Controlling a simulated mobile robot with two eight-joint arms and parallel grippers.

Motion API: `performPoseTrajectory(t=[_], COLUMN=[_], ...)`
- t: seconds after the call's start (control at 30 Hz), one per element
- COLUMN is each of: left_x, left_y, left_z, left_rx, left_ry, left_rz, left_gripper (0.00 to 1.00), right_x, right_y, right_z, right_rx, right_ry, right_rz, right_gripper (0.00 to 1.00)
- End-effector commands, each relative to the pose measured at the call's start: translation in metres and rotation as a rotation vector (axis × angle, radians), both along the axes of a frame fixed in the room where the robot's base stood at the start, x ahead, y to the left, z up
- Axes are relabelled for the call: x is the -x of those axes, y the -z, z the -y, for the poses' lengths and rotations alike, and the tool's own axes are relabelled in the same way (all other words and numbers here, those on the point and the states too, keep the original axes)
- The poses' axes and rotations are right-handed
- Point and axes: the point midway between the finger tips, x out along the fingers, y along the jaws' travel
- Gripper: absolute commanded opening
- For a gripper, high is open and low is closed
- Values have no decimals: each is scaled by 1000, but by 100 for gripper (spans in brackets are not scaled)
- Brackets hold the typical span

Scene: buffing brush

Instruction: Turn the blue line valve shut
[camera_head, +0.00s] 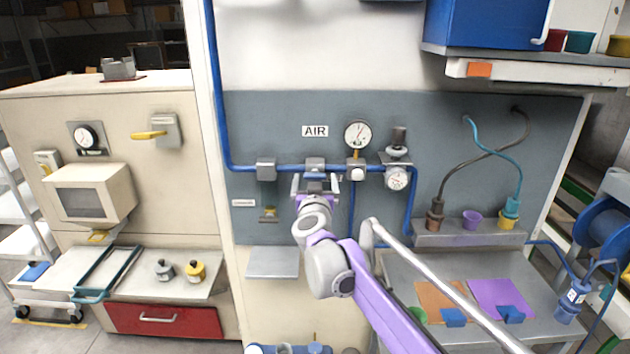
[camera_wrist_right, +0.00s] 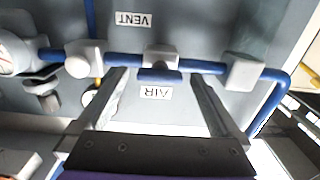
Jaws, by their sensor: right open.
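The blue line valve is a grey block (camera_wrist_right: 160,56) on the blue pipe, with a blue bar handle (camera_wrist_right: 160,75) lying along the pipe. In the head view the valve body (camera_head: 315,163) is under the AIR sign, and its handle is mostly hidden by my gripper. My right gripper (camera_head: 316,184) is open in front of the valve. In the right wrist view its fingers (camera_wrist_right: 160,82) stand wide apart on either side of the handle, with gaps at both ends. Whether the fingertips reach the handle's depth I cannot tell. My left gripper is not in view.
Along the blue pipe (camera_head: 240,168), a grey block (camera_head: 266,169) is left of the valve; a gauge (camera_head: 357,134) and a regulator (camera_head: 397,178) are to its right. A small grey shelf (camera_head: 273,262) is below left. A silver rail (camera_head: 440,285) crosses in front of the right bench.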

Motion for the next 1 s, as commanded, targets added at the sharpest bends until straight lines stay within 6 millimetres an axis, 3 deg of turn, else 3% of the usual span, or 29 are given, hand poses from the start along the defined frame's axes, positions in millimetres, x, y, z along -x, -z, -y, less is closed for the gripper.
performPoseTrajectory(t=[0.07,0.53,1.0], left_x=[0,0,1], left_y=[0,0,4], left_z=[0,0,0], left_rx=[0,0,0], left_ry=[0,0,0], left_rz=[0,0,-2], left_gripper=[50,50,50], right_x=[0,0,1], right_y=[0,0,0], right_z=[0,0,0], right_rx=[0,0,-118], right_ry=[0,0,0], right_rz=[0,0,0], right_gripper=[100,17,17])
